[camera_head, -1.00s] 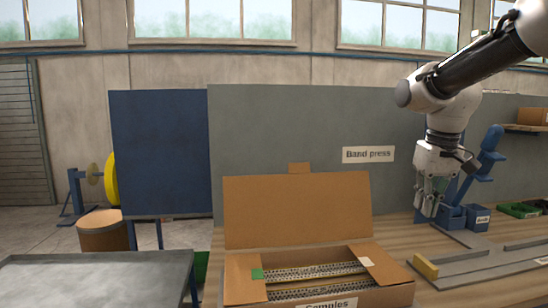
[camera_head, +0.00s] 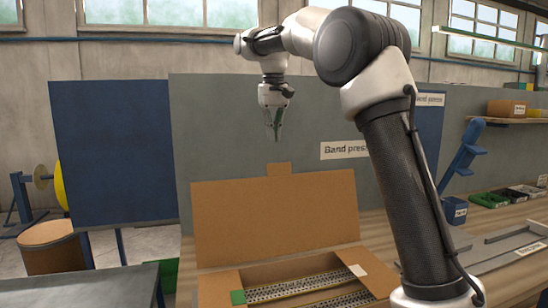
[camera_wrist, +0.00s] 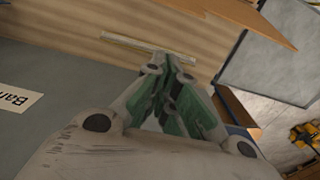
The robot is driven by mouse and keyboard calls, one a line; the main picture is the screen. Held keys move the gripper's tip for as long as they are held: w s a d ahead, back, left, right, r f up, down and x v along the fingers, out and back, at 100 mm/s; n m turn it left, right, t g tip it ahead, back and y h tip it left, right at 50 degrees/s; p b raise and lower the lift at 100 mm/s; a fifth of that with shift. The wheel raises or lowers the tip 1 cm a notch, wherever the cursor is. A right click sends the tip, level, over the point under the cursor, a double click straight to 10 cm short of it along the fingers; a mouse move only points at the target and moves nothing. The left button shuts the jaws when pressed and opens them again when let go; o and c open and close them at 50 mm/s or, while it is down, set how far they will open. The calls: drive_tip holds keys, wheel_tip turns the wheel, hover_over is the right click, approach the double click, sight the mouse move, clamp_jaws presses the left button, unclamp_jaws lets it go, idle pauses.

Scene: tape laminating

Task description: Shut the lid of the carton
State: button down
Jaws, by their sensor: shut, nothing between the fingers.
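The brown cardboard carton (camera_head: 215,288) stands on the wooden bench. Its lid (camera_head: 275,215) is open and stands upright at the back, with a small tab (camera_head: 279,169) on its top edge. Strips with dark slots (camera_head: 300,288) lie inside the carton. My gripper (camera_head: 276,139) is shut and empty, pointing down above and behind the lid's tab, apart from it. In the wrist view my gripper (camera_wrist: 180,118) shows its green-padded fingers together; a tan panel edge (camera_wrist: 235,15) at the top may be the lid.
A grey panel with a "Band press" label (camera_head: 346,149) stands behind the carton. A grey table (camera_head: 85,285) is at the left.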

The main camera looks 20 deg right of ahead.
drive_tip(key=s+f, duration=0.3)
drive_tip(key=f, duration=0.3)
drive_tip(key=shift+s+f, duration=0.2)
drive_tip(key=shift+s, duration=0.2)
drive_tip(key=shift+d, duration=0.1)
